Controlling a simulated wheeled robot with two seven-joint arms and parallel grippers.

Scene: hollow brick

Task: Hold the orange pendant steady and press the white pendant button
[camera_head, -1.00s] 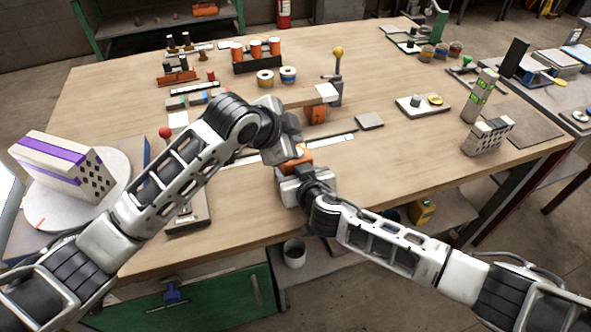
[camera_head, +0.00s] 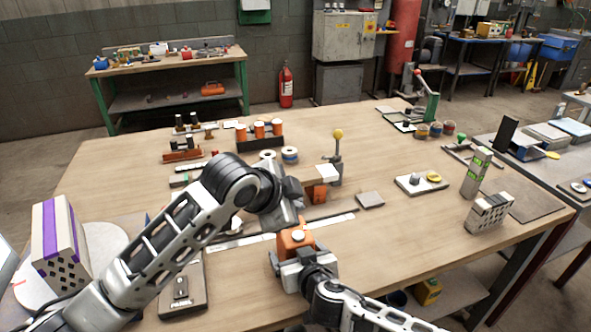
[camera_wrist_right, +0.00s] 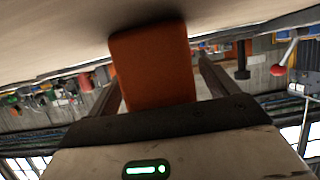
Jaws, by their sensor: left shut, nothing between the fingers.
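The orange pendant (camera_head: 288,245) is near the middle of the table in the head view, with the round white button (camera_head: 298,235) on its face. My right gripper (camera_head: 302,258) is at its near side. My left gripper (camera_head: 293,218) is shut and empty, just behind and above the pendant. Its fingertips are mostly hidden, and whether they touch the pendant cannot be told.
An orange block with a pale top (camera_head: 318,180) and a yellow-knobbed lever (camera_head: 338,155) stand behind the grippers. A purple-striped perforated block (camera_head: 58,240) is at the left. A grey perforated brick (camera_head: 489,213) is at the right. The table's front right is clear.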

